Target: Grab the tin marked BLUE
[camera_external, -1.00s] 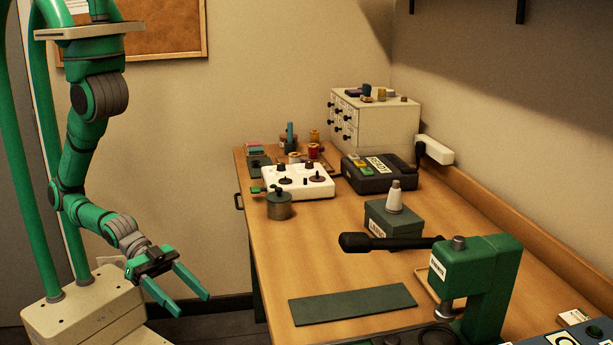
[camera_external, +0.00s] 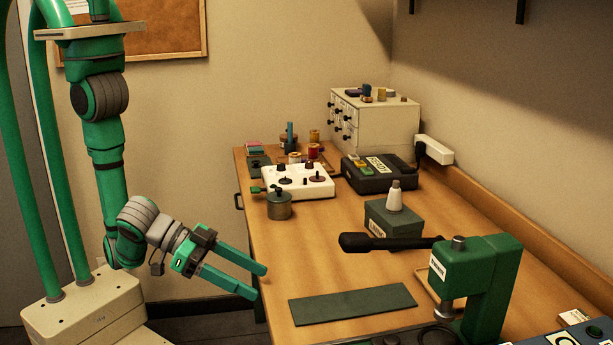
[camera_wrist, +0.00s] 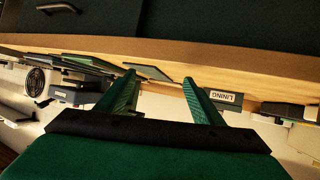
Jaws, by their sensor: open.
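No label reading BLUE can be made out in either view. A small round grey-green lidded pot (camera_external: 279,207) stands near the table's left edge, with no readable mark. A grey-green box (camera_external: 393,222) with a pale cone on top stands mid-table; a box label reading LINING (camera_wrist: 222,97) shows upside down in the wrist view. My gripper (camera_external: 259,282) is open and empty, beside the table's left edge. In the wrist view my gripper (camera_wrist: 159,80) has nothing between its fingers, and the table is seen edge-on and upside down.
A green press (camera_external: 480,285) with a long black handle stands at the front right. A white knobbed panel (camera_external: 298,181), a black device (camera_external: 379,174) and a drawer cabinet (camera_external: 374,125) stand behind. The middle left tabletop is bare.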

